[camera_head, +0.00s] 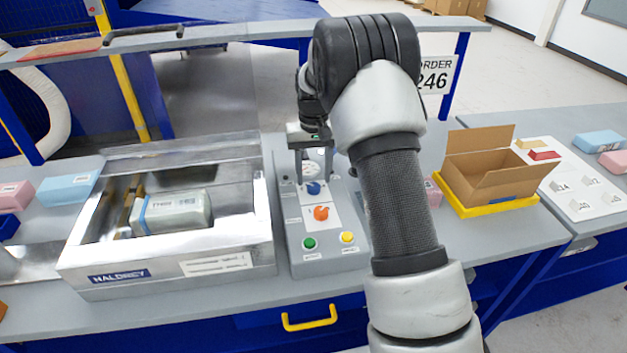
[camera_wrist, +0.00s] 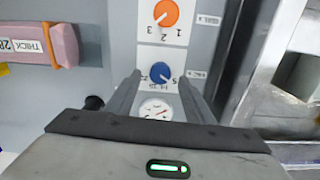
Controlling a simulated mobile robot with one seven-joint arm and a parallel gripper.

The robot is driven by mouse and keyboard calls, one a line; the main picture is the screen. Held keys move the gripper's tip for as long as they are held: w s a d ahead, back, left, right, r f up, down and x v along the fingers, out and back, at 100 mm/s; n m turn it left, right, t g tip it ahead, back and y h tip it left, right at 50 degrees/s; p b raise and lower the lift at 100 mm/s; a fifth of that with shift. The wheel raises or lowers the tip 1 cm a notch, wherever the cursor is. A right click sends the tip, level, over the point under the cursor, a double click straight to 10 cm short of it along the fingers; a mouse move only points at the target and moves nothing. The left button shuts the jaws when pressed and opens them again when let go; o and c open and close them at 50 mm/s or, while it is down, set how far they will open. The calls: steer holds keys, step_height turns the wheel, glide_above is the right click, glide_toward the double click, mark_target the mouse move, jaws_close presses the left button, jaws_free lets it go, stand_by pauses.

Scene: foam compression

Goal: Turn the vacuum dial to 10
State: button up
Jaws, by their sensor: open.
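The blue dial (camera_wrist: 162,72) sits on the grey control panel (camera_head: 287,232), below the white round gauge (camera_head: 313,167) in the head view; it also shows there as a small blue knob (camera_head: 313,188). Printed numbers surround it, including a 5, but I cannot read its exact setting. My gripper (camera_wrist: 159,78) is open and empty, pointing down over the panel. In the wrist view its fingertips frame the dial on both sides. I cannot tell how high above it they are. The gauge (camera_wrist: 156,109) also shows between the fingers.
An orange dial (camera_head: 321,212) sits beside the blue one, with green (camera_head: 309,243) and yellow (camera_head: 347,237) buttons nearer the front. The metal vacuum chamber (camera_head: 240,238) holding a wrapped foam pack (camera_head: 176,212) stands left. A cardboard box (camera_head: 480,170) on a yellow tray stands right.

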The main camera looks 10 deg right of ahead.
mark_target(314, 188)
steer(key=shift+f, duration=1.3)
steer(key=c, duration=1)
steer(key=shift+c, duration=0.2)
steer(key=shift+m, duration=0.4)
steer(key=m, duration=0.2)
steer(key=shift+m, duration=2.5)
